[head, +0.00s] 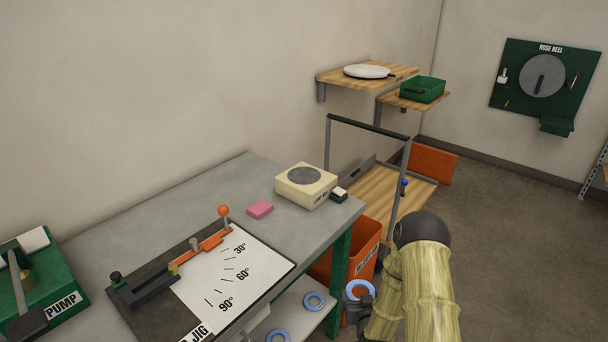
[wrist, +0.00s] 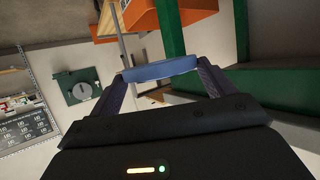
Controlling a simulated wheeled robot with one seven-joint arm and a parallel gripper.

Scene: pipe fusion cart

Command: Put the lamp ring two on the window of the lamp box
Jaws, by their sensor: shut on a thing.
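The lamp box (head: 318,194) is a cream box at the far right end of the grey bench, with a dark round window (head: 305,175) on top. Nothing lies on the window. My gripper (head: 356,302) is shut on a blue ring (head: 372,287), out past the bench's right edge and below its top. In the wrist view the ring (wrist: 158,70) shows nearly edge-on between the two fingers. Two similar blue rings (head: 314,301) (head: 278,336) lie on the shelf under the bench. No number shows on any ring, so I cannot tell which is two.
A pink block (head: 260,210) and a small black-and-white item (head: 338,194) lie beside the lamp box. The angle jig (head: 240,275) and green pump (head: 45,285) take up the nearer bench. An orange bin (head: 362,250) and a cart (head: 385,190) stand past the bench end.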

